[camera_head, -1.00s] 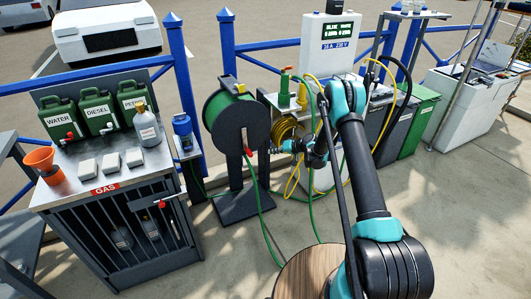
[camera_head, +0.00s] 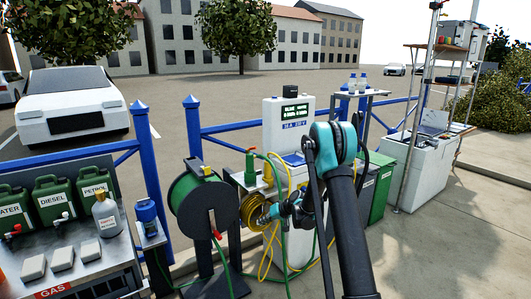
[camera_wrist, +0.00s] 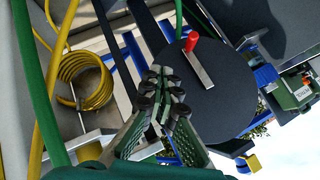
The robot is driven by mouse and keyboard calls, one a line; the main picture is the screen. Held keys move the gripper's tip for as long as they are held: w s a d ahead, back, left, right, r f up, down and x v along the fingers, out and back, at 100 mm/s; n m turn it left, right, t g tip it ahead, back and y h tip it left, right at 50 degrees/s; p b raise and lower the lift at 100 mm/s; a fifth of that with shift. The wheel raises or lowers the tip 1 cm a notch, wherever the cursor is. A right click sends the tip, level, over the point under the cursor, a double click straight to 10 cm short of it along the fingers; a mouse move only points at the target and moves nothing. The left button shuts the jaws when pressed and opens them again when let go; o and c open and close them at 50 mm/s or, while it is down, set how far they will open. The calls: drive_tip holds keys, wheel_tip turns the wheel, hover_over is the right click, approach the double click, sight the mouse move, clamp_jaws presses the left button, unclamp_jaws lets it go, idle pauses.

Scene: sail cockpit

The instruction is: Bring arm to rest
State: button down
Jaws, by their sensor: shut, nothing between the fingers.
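My arm (camera_head: 347,215) rises from the bottom of the head view, bends at a teal elbow and folds back down to the left. My gripper (camera_head: 270,212) points left, level with the yellow hose coil, and shows small there. In the wrist view my gripper (camera_wrist: 165,88) has its fingertips together with nothing between them. Behind the fingertips is the black disc of the hose reel (camera_wrist: 218,95) with its red-handled crank (camera_wrist: 192,42). I cannot tell how far the fingers are from it.
The green hose reel (camera_head: 190,205) and the yellow hose coil (camera_head: 254,213) are near my gripper. Green and yellow hoses hang around my forearm. A white power pedestal (camera_head: 273,128) stands behind. The gas cabinet (camera_head: 95,280) is at left, green bin (camera_head: 381,190) at right. Open pavement lies right.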

drive_tip(key=s+d+r+h, duration=0.1)
drive_tip(key=s+d+r, duration=0.25)
drive_tip(key=s, duration=0.25)
drive_tip(key=s+d+r+m+h, duration=0.1)
drive_tip(key=s+d+r+h, duration=0.15)
drive_tip(key=s+r, duration=0.3)
drive_tip(key=s+d+r, duration=0.3)
drive_tip(key=s+d, duration=0.1)
drive_tip(key=s, duration=0.3)
drive_tip(key=s+d+h, duration=0.1)
drive_tip(key=s+d, duration=0.2)
drive_tip(key=s, duration=0.5)
drive_tip(key=s+d+m+h, duration=0.1)
drive_tip(key=s+d, duration=0.3)
drive_tip(key=s, duration=0.4)
drive_tip(key=s+d+h, duration=0.2)
drive_tip(key=s+d, duration=0.2)
drive_tip(key=s, duration=0.4)
drive_tip(key=shift+f+m+h, duration=0.35)
drive_tip(key=shift+f+m, duration=0.05)
drive_tip(key=shift+f, duration=0.05)
